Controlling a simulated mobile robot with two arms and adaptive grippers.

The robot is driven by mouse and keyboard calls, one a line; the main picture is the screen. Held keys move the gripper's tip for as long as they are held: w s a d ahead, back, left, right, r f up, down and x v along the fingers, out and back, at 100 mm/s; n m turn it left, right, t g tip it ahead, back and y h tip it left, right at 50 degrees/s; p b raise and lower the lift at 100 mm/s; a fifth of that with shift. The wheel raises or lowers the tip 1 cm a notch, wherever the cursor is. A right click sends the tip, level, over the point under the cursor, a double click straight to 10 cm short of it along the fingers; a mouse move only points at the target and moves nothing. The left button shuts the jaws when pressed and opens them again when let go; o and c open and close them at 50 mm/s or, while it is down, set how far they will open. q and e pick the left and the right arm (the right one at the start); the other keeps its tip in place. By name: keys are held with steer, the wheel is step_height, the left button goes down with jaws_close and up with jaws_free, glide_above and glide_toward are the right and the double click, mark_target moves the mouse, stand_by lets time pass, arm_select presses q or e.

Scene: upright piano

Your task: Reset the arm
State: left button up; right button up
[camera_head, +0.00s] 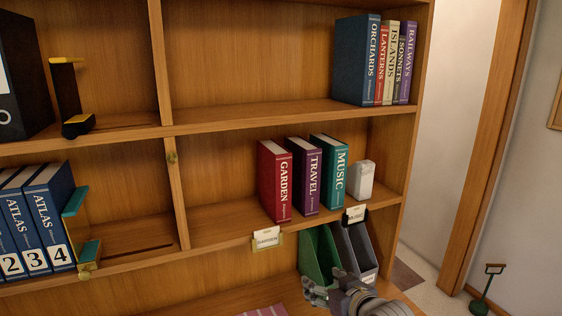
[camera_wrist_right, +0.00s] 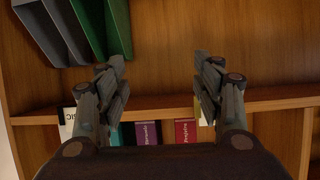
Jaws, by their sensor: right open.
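My right gripper (camera_head: 318,292) shows at the bottom of the head view, below the middle shelf and in front of the magazine files. In the right wrist view the right gripper (camera_wrist_right: 160,85) is open, with its two fingers wide apart and nothing between them. The wrist view shows the shelf upside down, with parts of the teal, purple and red book spines beyond the fingers. In the head view the red GARDEN book (camera_head: 275,183), purple TRAVEL book (camera_head: 304,177) and teal MUSIC book (camera_head: 330,172) stand on the middle shelf. My left gripper is not in view.
A white block (camera_head: 360,180) stands right of MUSIC. A green file (camera_head: 318,255) and a grey file (camera_head: 356,248) stand below. Label cards (camera_head: 267,238) hang on the shelf edge. Several ATLAS volumes (camera_head: 48,215) stand at left. Several books (camera_head: 358,62) stand on the upper shelf.

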steer(key=s+d+f+g+h, duration=0.2)
steer(key=s+d+f+g, duration=0.15)
steer(key=s+f, duration=1.05)
steer(key=s+d+f+m+g+h, duration=0.1)
steer(key=s+d+f+g, duration=0.15)
steer(key=s, duration=0.85)
steer(key=s+d+f+m+g+h, duration=0.1)
steer(key=s+d+g, duration=0.25)
steer(key=s, duration=0.85)
step_height(320, 180, down, 28)
steer(key=s+f+b, duration=0.1)
steer(key=s+b, duration=0.1)
steer(key=s+d+f+g+b, duration=0.1)
steer(key=s+d+f+b, duration=0.1)
steer(key=s+f, duration=1.4)
steer(key=shift+s+d+f+g+h, duration=0.35)
steer(key=shift+d+f, duration=0.2)
steer(key=shift+f, duration=0.4)
